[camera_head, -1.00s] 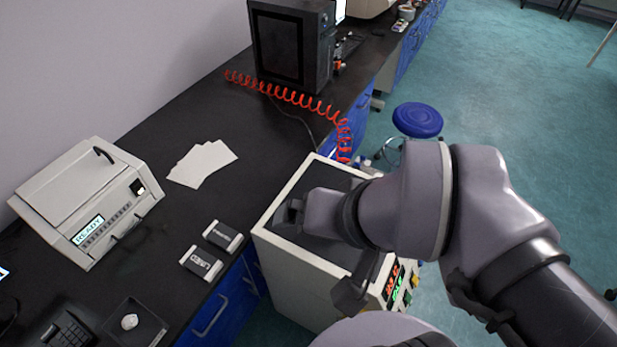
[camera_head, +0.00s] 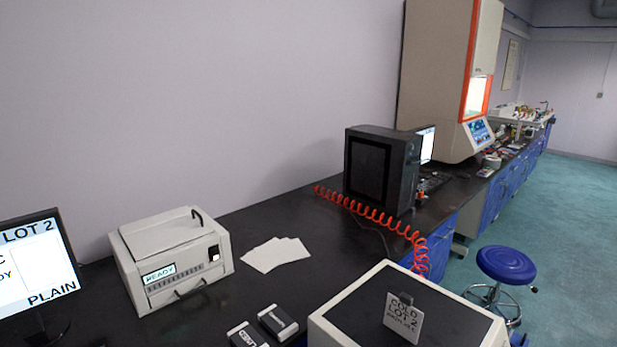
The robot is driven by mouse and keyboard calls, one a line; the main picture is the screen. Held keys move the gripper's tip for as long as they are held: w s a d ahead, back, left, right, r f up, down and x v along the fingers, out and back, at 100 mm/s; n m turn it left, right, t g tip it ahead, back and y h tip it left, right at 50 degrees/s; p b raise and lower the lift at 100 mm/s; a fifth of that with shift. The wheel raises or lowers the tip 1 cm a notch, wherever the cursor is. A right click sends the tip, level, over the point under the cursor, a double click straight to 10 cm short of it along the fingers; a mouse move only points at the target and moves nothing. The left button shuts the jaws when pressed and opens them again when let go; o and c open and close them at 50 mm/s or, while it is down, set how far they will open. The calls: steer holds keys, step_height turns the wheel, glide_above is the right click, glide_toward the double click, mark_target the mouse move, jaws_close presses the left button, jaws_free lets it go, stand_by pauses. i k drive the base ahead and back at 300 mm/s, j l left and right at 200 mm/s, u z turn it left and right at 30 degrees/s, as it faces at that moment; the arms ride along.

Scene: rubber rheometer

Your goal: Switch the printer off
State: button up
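The printer (camera_head: 168,248) is a beige box on the black bench, left of centre. Its small display (camera_head: 159,274) reads READY. A black switch (camera_head: 214,253) with a white surround sits at the right of its front face. The printer's lid is down, with a dark handle on top, and another handle is low on the front. My gripper is not in view, so its state and what it may hold are hidden.
A monitor (camera_head: 38,272) stands left of the printer. White sheets (camera_head: 276,254) lie to its right, and two small labelled blocks (camera_head: 278,322) lie in front. A beige machine (camera_head: 350,308) with a COLD LOT 2 card (camera_head: 403,318) stands at lower right. A blue stool (camera_head: 505,265) is beyond.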

mark_target(215, 253)
steer(key=i+j+u, duration=0.2)
steer(key=i+j, duration=0.15)
steer(key=i+j+u, duration=0.15)
steer(key=i+j, duration=0.15)
steer(key=i, duration=0.3)
